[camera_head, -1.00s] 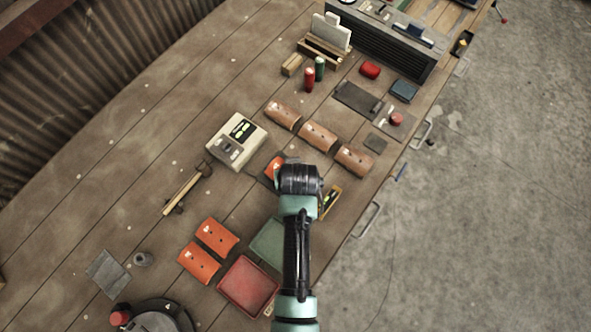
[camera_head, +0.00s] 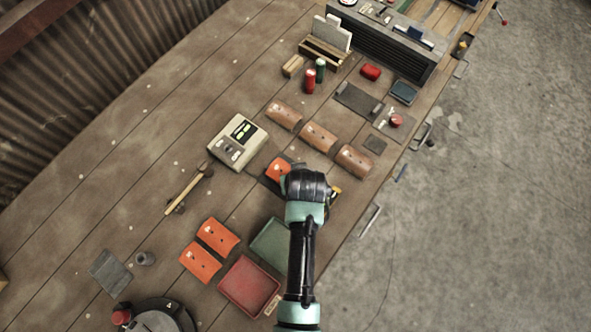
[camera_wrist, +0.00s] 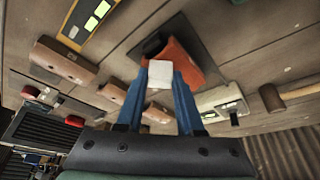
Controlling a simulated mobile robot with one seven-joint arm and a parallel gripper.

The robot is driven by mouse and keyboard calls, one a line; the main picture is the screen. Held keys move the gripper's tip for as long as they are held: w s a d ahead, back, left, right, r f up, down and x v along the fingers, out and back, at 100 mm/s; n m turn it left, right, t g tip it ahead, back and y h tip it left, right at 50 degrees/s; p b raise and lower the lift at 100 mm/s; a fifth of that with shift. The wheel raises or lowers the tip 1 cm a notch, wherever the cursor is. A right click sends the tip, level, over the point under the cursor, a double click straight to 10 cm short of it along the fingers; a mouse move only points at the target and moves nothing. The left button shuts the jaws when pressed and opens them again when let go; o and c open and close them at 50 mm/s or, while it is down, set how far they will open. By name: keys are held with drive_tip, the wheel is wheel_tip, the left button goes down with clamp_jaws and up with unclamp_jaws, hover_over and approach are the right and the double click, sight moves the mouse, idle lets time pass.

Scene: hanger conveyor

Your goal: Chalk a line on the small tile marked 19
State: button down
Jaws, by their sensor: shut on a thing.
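My gripper (camera_wrist: 160,92) has two blue fingers shut on a white block-like piece that looks like chalk (camera_wrist: 160,74). In the wrist view the chalk appears in front of the near end of an orange curved tile (camera_wrist: 183,62); I cannot tell whether they touch. This tile lies on a dark pad (camera_wrist: 208,52). In the head view the tile (camera_head: 277,169) shows just left of my wrist, with a pale mark on it, and my arm hides the fingers. Two more orange tiles (camera_head: 218,236) (camera_head: 200,263) lie lower left. No number 19 is readable.
Several brown tiles (camera_head: 318,136) lie in a row above. A red tray (camera_head: 248,285) and a green tray (camera_head: 271,243) lie below. Bare bench (camera_head: 110,190) lies at left.

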drive_tip(key=shift+a+f, duration=0.1)
drive_tip(key=shift+a, duration=0.05)
drive_tip(key=shift+w+a, duration=0.4)
drive_tip(key=shift+a, duration=0.15)
drive_tip(key=shift+s+d, duration=0.15)
idle(0.3)
drive_tip(key=shift+s+d+f, duration=0.15)
drive_tip(key=shift+s+d, duration=0.3)
drive_tip(key=shift+d, duration=0.1)
drive_tip(key=shift+p, duration=0.3)
drive_tip(key=r+p, duration=0.7)
drive_tip(key=shift+w+r, duration=0.2)
drive_tip(key=shift+r, duration=0.05)
drive_tip(key=shift+f, duration=0.1)
idle(0.5)
